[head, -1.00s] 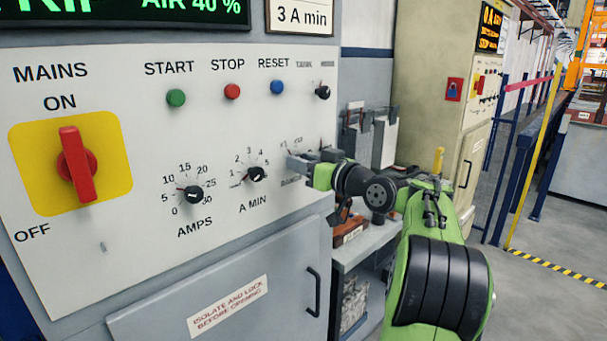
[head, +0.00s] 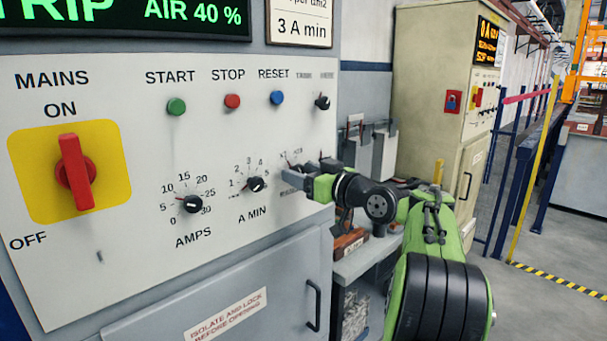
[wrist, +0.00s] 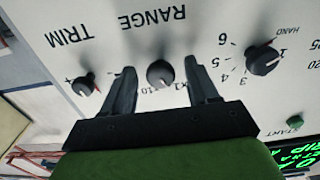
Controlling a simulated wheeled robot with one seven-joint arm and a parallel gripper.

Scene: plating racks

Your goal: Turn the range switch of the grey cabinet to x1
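The grey cabinet (head: 140,75) fills the left of the head view, with a white control panel. Its range switch (wrist: 160,73) is a small dark round knob under the upside-down word RANGE in the wrist view, with x1 and x10 marks beside it. I cannot tell which mark its pointer faces. My gripper (wrist: 163,88) is open, with one finger on each side of the switch and gaps visible between. In the head view my gripper (head: 292,178) is at the panel's right side and hides the switch.
The trim knob (wrist: 85,83) is close beside one finger, and the A MIN knob (wrist: 263,60) lies beyond the other. The AMPS knob (head: 190,204), red mains switch (head: 75,173) and start button (head: 176,106) are farther left. A beige cabinet (head: 425,85) stands behind.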

